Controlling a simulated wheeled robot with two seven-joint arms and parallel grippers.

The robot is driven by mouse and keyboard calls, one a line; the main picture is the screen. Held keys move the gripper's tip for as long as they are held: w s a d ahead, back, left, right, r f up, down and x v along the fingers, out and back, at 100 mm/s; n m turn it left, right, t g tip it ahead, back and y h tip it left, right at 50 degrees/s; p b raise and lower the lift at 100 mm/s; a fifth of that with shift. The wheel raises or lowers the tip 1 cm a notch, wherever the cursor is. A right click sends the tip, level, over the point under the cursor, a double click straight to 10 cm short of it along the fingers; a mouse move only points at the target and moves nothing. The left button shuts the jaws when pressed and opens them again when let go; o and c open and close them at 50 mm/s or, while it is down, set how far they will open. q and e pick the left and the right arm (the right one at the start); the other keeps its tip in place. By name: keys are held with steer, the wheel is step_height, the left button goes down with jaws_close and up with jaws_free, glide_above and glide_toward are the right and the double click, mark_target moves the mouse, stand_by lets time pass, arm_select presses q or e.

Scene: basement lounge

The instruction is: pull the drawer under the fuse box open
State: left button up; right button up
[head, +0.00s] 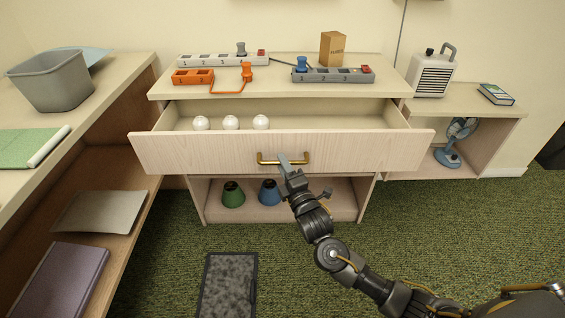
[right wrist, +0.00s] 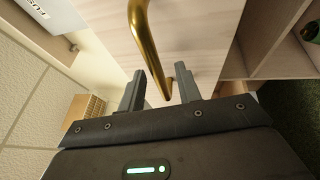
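The wide pale wood drawer (head: 210,152) stands pulled out from the cabinet, with its inside showing. Three white round objects (head: 231,122) sit in it. Its brass bar handle (head: 283,160) is at the middle of the front; it also shows in the right wrist view (right wrist: 146,40). My right gripper (head: 293,160) is at the handle's right half. In the right wrist view its two fingers (right wrist: 160,85) stand apart, with the handle's end between them. A small brown box (head: 332,49) stands on the cabinet top, above the drawer. My left gripper is out of view.
Grey, white and orange power strips (head: 335,76) lie on the cabinet top (head: 290,63). A green and a blue shade (head: 233,195) stand on the shelf below the drawer. A dark mat (head: 228,285) lies on the green carpet. A side shelf unit is close at left.

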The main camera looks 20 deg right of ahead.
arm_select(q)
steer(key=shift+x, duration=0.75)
arm_select(e)
steer(key=v, duration=0.9)
steer(key=shift+s, duration=0.2)
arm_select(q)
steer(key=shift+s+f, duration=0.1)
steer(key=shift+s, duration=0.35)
